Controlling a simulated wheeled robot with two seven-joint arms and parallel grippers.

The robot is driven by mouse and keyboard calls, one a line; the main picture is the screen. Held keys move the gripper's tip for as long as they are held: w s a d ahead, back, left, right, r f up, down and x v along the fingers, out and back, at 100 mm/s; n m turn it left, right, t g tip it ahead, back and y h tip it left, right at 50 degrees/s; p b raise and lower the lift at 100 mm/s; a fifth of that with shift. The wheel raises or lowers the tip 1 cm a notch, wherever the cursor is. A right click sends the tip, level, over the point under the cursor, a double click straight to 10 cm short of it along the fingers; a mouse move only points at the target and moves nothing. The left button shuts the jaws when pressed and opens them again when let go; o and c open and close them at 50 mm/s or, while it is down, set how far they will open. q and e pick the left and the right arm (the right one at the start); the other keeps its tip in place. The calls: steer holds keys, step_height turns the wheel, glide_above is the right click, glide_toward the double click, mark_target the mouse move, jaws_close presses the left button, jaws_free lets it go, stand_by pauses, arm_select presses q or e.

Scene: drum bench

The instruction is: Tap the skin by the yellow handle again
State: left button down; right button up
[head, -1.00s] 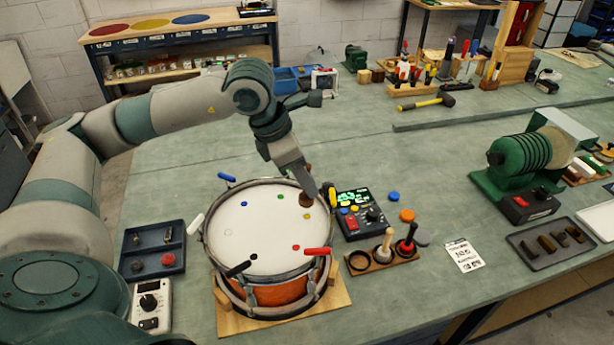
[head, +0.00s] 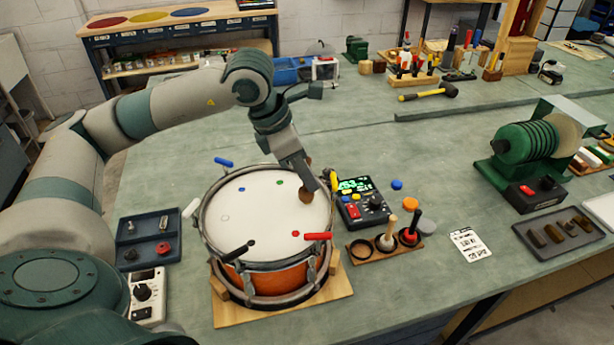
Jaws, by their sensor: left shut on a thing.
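The drum (head: 280,275) stands on a wooden board, its white skin (head: 250,205) facing up. Coloured handles sit around its rim; the yellow handle (head: 333,181) is at the right, beside the tuner box. My left gripper (head: 303,178) is over the right part of the skin, shut on a beater with a round brown head (head: 306,196). The head is at the skin near the yellow handle and covers the place of the yellow dot. I cannot tell whether it touches. Blue, green, red and black dots show on the skin. My right gripper is not in view.
A tuner box (head: 362,206) with a lit green display stands right of the drum. A holder (head: 370,250) with two upright tools and an empty ring is in front of it. A dark tray (head: 148,240) is at the left.

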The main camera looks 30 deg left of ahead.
mark_target(307, 161)
arm_select(q)
steer(key=shift+r+p, duration=0.65)
steer(key=shift+r, duration=1.2)
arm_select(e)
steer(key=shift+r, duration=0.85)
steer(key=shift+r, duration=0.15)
